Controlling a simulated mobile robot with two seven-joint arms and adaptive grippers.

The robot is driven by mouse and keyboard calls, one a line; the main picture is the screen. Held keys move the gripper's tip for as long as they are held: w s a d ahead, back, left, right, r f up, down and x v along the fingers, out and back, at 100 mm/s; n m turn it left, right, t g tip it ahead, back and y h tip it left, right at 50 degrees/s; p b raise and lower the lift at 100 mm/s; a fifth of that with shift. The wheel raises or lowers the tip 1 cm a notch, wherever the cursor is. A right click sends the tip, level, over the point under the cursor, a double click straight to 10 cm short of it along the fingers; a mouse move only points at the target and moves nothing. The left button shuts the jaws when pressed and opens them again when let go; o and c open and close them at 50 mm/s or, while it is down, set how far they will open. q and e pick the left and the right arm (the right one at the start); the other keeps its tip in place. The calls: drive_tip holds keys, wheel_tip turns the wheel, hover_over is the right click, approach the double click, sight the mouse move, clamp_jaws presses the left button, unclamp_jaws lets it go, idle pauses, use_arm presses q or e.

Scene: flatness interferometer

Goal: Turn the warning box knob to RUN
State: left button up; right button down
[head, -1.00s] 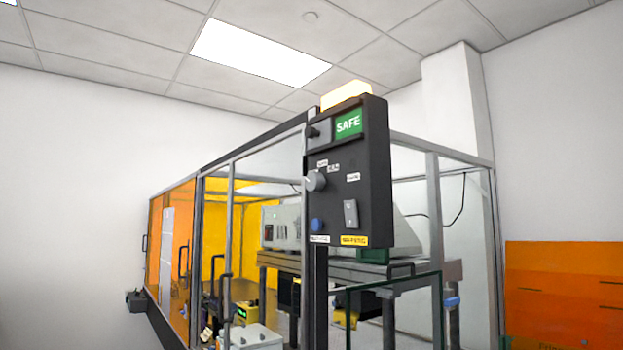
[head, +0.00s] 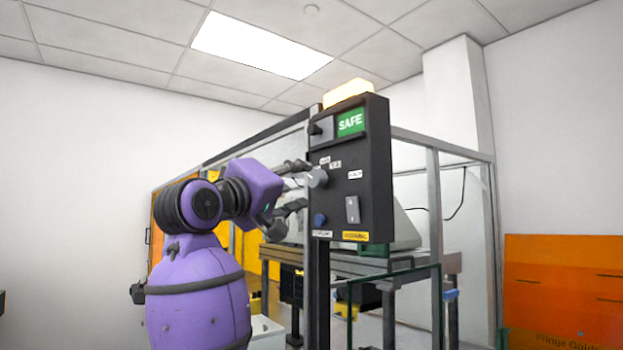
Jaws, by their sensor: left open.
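The black warning box (head: 374,205) stands on a post at the frame corner, with a green SAFE sign (head: 350,122) lit at its top. Its grey round knob (head: 317,178) is at the left of the front face, below small white labels that are too small to read. My left gripper (head: 300,190) comes in from the left. Its fingers are open and spread, one above and one below the knob's height, with the tips close to the knob. I cannot tell whether they touch it. My right gripper is not in view.
The box also carries a blue button (head: 319,220) and a pale rocker switch (head: 352,209) below the knob. An amber lamp (head: 349,92) glows on top. The metal-framed enclosure stands behind my arm. An orange panel (head: 562,290) is at the right.

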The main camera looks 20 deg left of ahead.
sight(315, 177)
use_arm(q)
drive_tip(key=x, duration=0.5)
drive_tip(key=shift+d+r, duration=0.15)
drive_tip(key=shift+d, duration=0.05)
drive_tip(key=shift+w+d, duration=0.1)
drive_tip(key=shift+w, duration=0.5)
drive_tip(key=shift+r, duration=0.1)
drive_tip(key=c, duration=1)
drive_tip(key=shift+s, duration=0.1)
